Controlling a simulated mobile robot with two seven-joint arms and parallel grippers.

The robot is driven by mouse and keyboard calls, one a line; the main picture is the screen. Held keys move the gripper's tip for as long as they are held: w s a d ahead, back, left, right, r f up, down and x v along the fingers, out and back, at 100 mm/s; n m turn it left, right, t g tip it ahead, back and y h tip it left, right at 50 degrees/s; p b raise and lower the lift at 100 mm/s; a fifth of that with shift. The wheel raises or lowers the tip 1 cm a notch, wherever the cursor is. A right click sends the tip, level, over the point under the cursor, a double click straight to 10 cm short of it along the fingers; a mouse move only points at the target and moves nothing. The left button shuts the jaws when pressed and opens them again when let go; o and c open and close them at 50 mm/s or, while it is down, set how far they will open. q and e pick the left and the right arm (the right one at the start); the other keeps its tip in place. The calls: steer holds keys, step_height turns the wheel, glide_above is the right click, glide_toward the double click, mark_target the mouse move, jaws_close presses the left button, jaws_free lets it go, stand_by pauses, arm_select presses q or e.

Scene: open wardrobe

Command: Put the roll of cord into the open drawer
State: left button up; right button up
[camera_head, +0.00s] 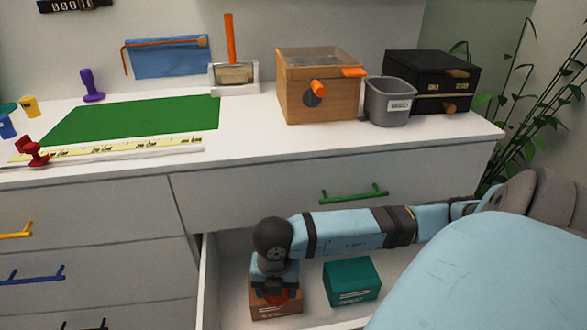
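My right gripper (276,288) points down into the open drawer (212,275), above a brown box (278,309). A small orange-red thing (279,297), which may be the roll of cord, shows at its fingertips, mostly hidden by the gripper. I cannot tell whether the fingers grip it or whether it rests on the brown box. No other roll of cord is clear in view. My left gripper is not in view.
A teal box (352,281) lies in the drawer right of the brown box. Above, a closed drawer has a green handle (353,194). The white top holds a green mat (135,121), wooden box (318,88), grey bin (389,103) and black case (430,80).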

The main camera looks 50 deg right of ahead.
steer(key=b, duration=0.2)
glide_above(279, 327)
steer(key=s, duration=0.1)
steer(key=f, duration=0.3)
steer(key=a+f, duration=0.1)
steer(key=f, duration=0.1)
steer(key=shift+s+f, duration=0.1)
steer(key=shift+f, duration=0.2)
step_height(279, 327, down, 8)
steer(key=b, duration=0.3)
steer(key=shift+r, duration=0.25)
steer(key=shift+f, duration=0.35)
step_height(279, 327, down, 4)
steer(key=shift+r+b, duration=0.15)
steer(key=shift+b, duration=0.95)
steer(key=shift+f, duration=0.35)
steer(key=shift+r, duration=0.1)
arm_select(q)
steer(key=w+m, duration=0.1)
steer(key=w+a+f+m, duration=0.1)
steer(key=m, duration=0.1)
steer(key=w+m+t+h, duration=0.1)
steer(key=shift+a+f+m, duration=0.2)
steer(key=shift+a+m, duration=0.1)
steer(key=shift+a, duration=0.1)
